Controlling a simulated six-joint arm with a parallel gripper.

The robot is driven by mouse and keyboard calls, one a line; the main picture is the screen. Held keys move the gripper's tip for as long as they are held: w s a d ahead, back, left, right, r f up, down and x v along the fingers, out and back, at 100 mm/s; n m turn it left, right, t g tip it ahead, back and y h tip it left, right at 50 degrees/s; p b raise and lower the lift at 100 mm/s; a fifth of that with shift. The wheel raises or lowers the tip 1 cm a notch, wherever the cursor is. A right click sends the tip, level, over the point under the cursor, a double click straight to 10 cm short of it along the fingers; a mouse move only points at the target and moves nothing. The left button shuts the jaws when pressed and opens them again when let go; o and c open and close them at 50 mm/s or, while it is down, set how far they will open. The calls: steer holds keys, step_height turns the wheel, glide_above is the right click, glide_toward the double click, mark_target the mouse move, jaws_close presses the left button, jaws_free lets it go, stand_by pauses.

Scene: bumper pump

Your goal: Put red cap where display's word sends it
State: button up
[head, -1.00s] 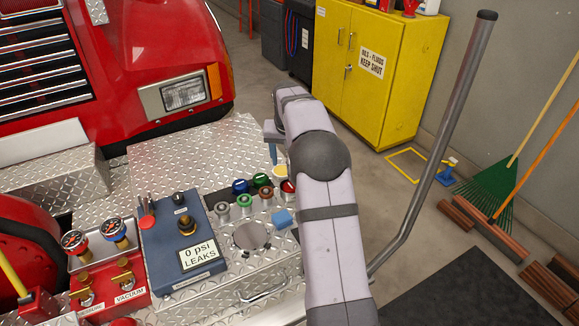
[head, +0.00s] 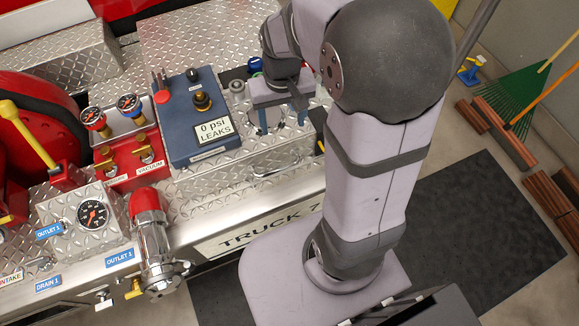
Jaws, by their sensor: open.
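The display (head: 214,130) on the blue box reads "0 psi LEAKS". My gripper (head: 282,124) points down over the diamond-plate deck, just right of the display, with its two blue fingers apart. I see nothing between them. The red cap is not visible; my arm and gripper cover much of the deck where the caps stand. A blue cap (head: 255,64) shows at the back, left of my wrist. A grey metal fitting (head: 237,88) stands in front of it.
The blue box (head: 186,98) with its knobs stands left of my gripper. Further left are the red gauge panel (head: 128,155) and an outlet with a red top (head: 147,203). The "TRUCK 7" front edge (head: 265,232) lies nearer. A dark mat (head: 480,225) covers floor at right.

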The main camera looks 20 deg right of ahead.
steer(key=s+a+f+n, duration=0.1)
steer(key=s+a+f, duration=0.2)
steer(key=s, duration=0.8)
steer(key=shift+n+g, duration=0.3)
steer(key=shift+g, duration=0.1)
steer(key=shift+s, duration=0.1)
